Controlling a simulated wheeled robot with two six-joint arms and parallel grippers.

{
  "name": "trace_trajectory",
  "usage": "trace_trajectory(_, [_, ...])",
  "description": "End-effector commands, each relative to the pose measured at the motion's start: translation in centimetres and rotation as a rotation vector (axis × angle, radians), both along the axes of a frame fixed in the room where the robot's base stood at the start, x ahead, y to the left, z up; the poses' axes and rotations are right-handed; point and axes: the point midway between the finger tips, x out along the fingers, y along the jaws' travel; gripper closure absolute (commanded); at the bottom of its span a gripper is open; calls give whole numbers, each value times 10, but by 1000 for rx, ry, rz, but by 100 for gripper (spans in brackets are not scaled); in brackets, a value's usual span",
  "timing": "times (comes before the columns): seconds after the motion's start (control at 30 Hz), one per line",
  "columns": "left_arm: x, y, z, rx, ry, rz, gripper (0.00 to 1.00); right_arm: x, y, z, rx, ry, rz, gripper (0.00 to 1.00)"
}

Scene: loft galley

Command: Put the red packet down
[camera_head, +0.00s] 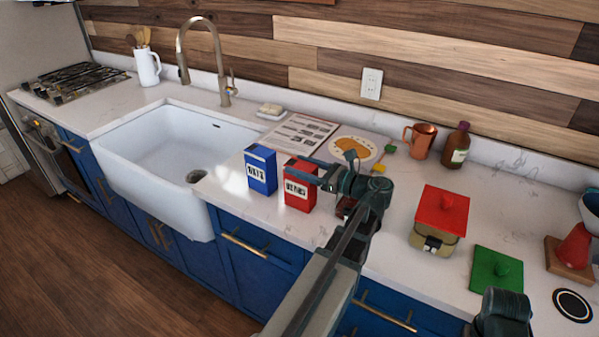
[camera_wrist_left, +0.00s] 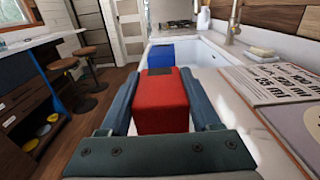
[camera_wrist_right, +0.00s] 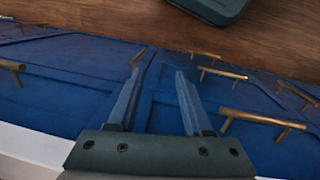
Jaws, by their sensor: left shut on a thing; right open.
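The red packet (camera_head: 299,185) is upright on or just above the white counter, near its front edge; I cannot tell whether its base touches. My left gripper (camera_head: 318,177) reaches it from the right and is shut on it. In the left wrist view the red packet (camera_wrist_left: 162,105) sits between the two fingers (camera_wrist_left: 162,88). A blue packet (camera_head: 260,170) stands just left of it, and shows behind it in the left wrist view (camera_wrist_left: 175,54). My right gripper (camera_wrist_right: 158,80) is open and empty, with blue cabinet fronts and the floor beyond it.
The white sink (camera_head: 165,150) lies left of the packets. A printed sheet (camera_head: 300,132) and a board with a plate picture (camera_head: 352,147) lie behind.

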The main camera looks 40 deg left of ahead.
Motion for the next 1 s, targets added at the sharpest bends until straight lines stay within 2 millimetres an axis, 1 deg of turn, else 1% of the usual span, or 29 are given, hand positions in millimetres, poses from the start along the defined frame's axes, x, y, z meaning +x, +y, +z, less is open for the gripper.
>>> trace_trajectory(0.2, [0,0,1,0,0,0,100,0,0,1,0,0,0,50])
trace_trajectory(0.37, [0,0,-4,0,0,0,100,0,0,-4,0,0,0,50])
trace_trajectory(0.4, [0,0,-2,0,0,0,29,0,0,-2,0,0,0,50])
trace_trajectory(0.53, [0,0,-2,0,0,0,6,0,0,-2,0,0,0,50])
trace_trajectory(0.8, [0,0,-2,0,0,0,6,0,0,-2,0,0,0,50])
trace_trajectory(0.9, [0,0,4,0,0,0,6,0,0,4,0,0,0,50])
trace_trajectory(1.0, [4,-14,1,0,0,-3,6,0,0,1,0,0,0,50])
